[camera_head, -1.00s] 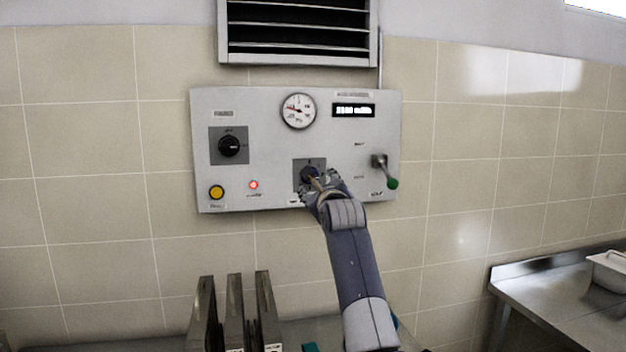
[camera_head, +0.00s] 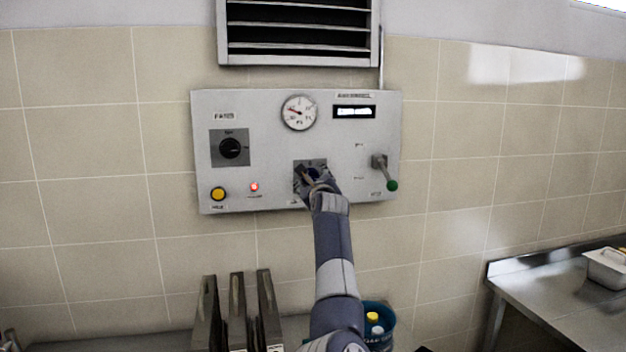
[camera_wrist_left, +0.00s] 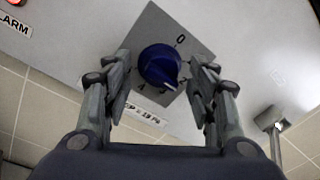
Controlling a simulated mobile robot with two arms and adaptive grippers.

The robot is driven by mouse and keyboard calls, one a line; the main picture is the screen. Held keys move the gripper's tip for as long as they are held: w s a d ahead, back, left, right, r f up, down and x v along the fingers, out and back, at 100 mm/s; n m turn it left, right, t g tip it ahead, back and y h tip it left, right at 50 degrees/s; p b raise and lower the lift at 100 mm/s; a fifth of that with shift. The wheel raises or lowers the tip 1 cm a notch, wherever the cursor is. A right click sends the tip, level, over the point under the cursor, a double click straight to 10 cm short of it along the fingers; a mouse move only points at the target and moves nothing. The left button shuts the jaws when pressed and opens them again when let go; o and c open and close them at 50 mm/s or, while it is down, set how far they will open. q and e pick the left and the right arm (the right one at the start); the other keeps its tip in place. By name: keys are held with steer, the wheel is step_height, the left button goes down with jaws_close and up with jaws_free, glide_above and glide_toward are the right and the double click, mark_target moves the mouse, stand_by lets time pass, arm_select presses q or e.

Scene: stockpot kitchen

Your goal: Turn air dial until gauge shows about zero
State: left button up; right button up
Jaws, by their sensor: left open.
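The air dial is a blue knob (camera_wrist_left: 160,66) on a grey square plate marked with numbers, seen in the left wrist view. In the head view its plate (camera_head: 310,163) sits low in the middle of the control panel, and my gripper partly hides the knob. My left gripper (camera_wrist_left: 160,84) is open, with one finger on each side of the knob; I cannot tell whether they touch it. It also shows in the head view (camera_head: 316,182). The round gauge (camera_head: 299,113) is above the dial; its needle points to the left, slightly up. My right gripper is not in view.
Upright metal plates (camera_head: 238,310) and a blue bucket (camera_head: 380,318) stand below.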

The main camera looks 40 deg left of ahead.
arm_select(q)
steer(key=shift+c, duration=0.6)
steer(key=c, duration=0.9)
steer(key=shift+c, duration=0.2)
steer(key=m, duration=0.4)
steer(key=shift+r+m, duration=0.1)
steer(key=shift+m, duration=0.2)
steer(key=shift+m+g+p, duration=0.4)
steer(key=shift+m+p, duration=0.05)
steer(key=shift+m, duration=1.35)
steer(key=o, duration=1.1)
steer(key=shift+c, duration=0.2)
